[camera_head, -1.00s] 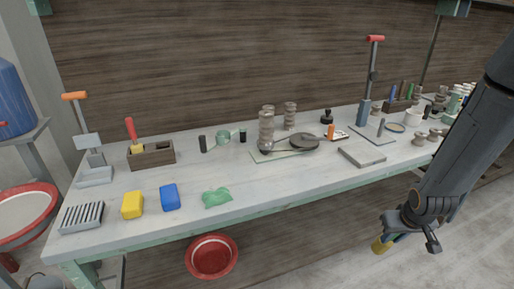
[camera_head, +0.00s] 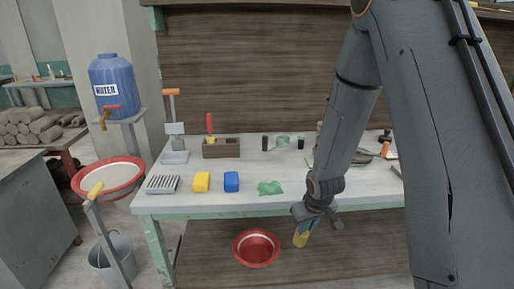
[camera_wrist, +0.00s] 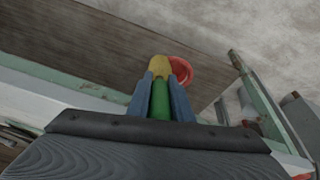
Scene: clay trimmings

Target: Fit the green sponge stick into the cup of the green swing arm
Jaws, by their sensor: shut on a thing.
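My gripper (camera_head: 316,212) is shut on the green sponge stick (camera_wrist: 160,100), whose green shaft lies between the fingers in the wrist view. Its yellow sponge end (camera_wrist: 159,66) sticks out past the fingertips and also shows in the head view (camera_head: 300,240), pointing down. The gripper is in front of the table's front edge, near or below tabletop height. A small green part (camera_head: 282,140) stands at the back of the table between two dark upright cylinders. It looks like the green swing arm, but its cup is too small to make out.
A red basin (camera_head: 256,248) lies below the front edge. My arm hides the table's right part.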

